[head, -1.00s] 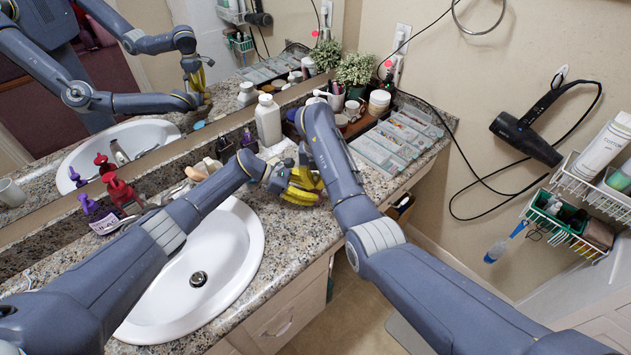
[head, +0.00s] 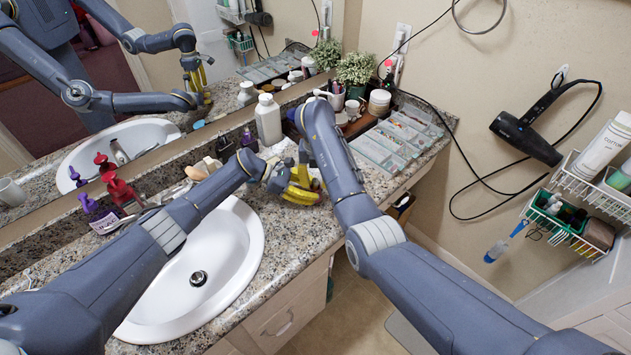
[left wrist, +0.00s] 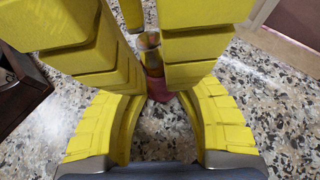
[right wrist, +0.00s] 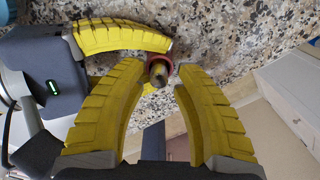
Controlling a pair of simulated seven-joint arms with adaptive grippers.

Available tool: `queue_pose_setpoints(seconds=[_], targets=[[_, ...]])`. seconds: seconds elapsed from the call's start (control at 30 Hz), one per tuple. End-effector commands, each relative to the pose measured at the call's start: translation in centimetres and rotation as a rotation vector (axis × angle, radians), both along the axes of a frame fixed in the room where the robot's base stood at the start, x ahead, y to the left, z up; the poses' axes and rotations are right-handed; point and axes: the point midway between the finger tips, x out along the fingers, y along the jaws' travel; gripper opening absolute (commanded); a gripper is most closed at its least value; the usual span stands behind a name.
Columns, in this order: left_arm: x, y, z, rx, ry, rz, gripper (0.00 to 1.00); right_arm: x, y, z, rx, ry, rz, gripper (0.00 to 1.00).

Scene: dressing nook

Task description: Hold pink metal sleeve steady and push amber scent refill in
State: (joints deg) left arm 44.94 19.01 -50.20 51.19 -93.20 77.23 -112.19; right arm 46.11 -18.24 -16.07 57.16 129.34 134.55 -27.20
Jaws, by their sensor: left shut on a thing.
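The pink metal sleeve (left wrist: 157,86) stands between the fingertips of my left gripper (left wrist: 160,105), which is shut on it just above the counter. The amber scent refill (left wrist: 150,48) rises out of the sleeve's mouth; how deep it sits is hard to tell. In the right wrist view the refill's end (right wrist: 159,74) shows inside the pink rim of the sleeve (right wrist: 158,60). My right gripper (right wrist: 161,72) has its fingers on either side of the refill, with a small gap at each side, so it looks open. In the head view the fingers hide both parts.
A white sink (head: 215,275) lies left of the work spot. A white bottle (head: 268,120) stands behind the grippers. Trays of cosmetics (head: 400,138) and a potted plant (head: 356,70) fill the back right. Bare granite counter (head: 290,228) lies in front.

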Motion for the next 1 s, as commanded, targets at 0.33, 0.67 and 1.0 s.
queue_pose_setpoints(seconds=[0.33, 0.67, 1.0], targets=[[0.0, 0.0, 0.0, 0.0, 0.0, 0.0, 0.14, 0.1, 0.0, 4.4, 0.001, -0.004, -0.001, 0.31], [0.0, 0.0, 0.0, 0.0, 0.0, 0.0, 0.14, 0.0, 0.0, 6.4, 0.001, -0.002, 0.0, 0.31], [0.0, 0.0, 0.0, 0.0, 0.0, 0.0, 0.14, 0.0, 0.0, 6.4, 0.001, -0.001, 0.0, 0.31]])
